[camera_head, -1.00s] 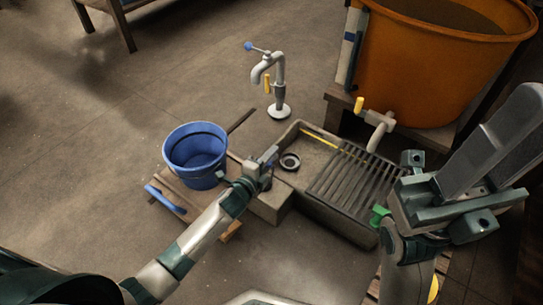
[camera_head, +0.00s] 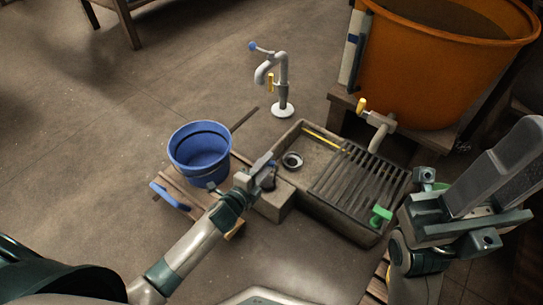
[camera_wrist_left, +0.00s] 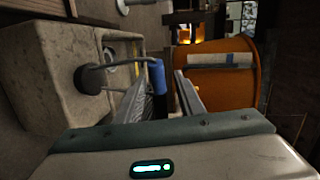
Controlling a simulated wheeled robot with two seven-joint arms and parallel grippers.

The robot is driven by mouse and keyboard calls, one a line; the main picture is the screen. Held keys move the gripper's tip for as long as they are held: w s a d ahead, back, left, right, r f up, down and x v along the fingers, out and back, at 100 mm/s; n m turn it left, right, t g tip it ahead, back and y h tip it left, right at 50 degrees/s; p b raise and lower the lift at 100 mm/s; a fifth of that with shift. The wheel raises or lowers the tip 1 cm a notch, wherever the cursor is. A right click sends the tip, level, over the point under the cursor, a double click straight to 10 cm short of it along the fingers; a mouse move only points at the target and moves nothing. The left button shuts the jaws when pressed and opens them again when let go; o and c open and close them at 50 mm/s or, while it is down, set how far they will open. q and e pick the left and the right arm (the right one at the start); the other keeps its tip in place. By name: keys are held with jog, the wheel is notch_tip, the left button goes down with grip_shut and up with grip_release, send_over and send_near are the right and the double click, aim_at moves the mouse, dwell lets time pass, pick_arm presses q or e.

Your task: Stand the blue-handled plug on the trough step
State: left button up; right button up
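The blue-handled plug (camera_wrist_left: 157,77) has a dark round body and a thin stem under a blue cross handle. In the left wrist view the handle lies between the tips of my left gripper (camera_wrist_left: 162,82), close to one finger, with a gap to the other. The fingers look apart. The plug's dark body is at the top of the pale trough step (camera_wrist_left: 40,75); exact contact is hard to see. In the head view my left gripper (camera_head: 263,165) is over the step (camera_head: 274,201) and partly hides the plug. My right gripper (camera_head: 500,170) is at the right, fingers together and empty.
The stone trough (camera_head: 318,214) has a drain ring and a slatted grate with a green handle (camera_head: 381,214) by its edge. A blue bucket (camera_head: 199,150) stands on a wooden board left of the step. A tap (camera_head: 283,90) and an orange tub (camera_head: 430,75) stand behind.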

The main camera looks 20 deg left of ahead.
pick_arm(q)
jog(key=shift+p+v, duration=0.7)
jog(key=shift+v, duration=2.3)
